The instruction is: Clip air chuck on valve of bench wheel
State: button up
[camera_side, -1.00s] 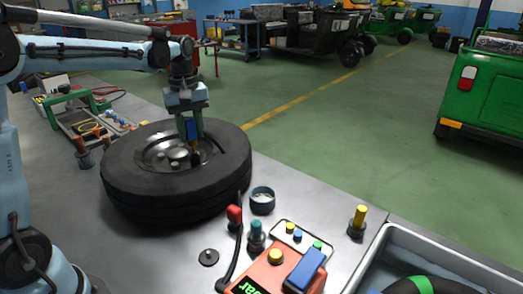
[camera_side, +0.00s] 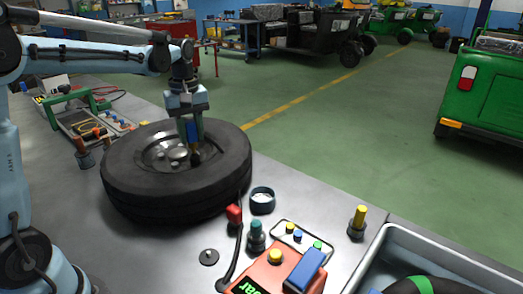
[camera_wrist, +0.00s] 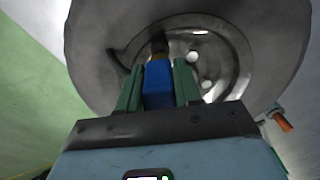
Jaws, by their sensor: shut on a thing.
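The bench wheel (camera_side: 135,190) is a black tyre with a grey steel rim, lying flat on the bench. My gripper (camera_side: 190,132) points down over the right part of its rim. The green fingers (camera_wrist: 158,90) are shut on the blue air chuck (camera_wrist: 158,82), which also shows in the side view (camera_side: 192,131). The chuck's brass-and-dark tip (camera_wrist: 159,46) reaches down at the rim. The valve is not clearly visible, so I cannot tell whether the tip touches it or is on it. A dark, hose-like piece (camera_wrist: 117,62) lies beside the chuck.
Right of the wheel stand a dark round cup (camera_side: 262,200), a red-handled tool (camera_side: 234,215), a teal-capped part (camera_side: 256,236) and an orange box (camera_side: 270,275). A grey bin (camera_side: 440,250) is at front right. A tool tray (camera_side: 88,122) is behind left.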

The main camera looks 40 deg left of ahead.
jog(key=shift+f, duration=0.75)
dwell(0.5)
jog(key=shift+r, duration=0.9)
jog(key=shift+r, duration=0.35)
dwell(0.3)
jog(key=shift+f, duration=1.25)
dwell(2.1)
jog(key=shift+r, duration=1.3)
dwell(0.5)
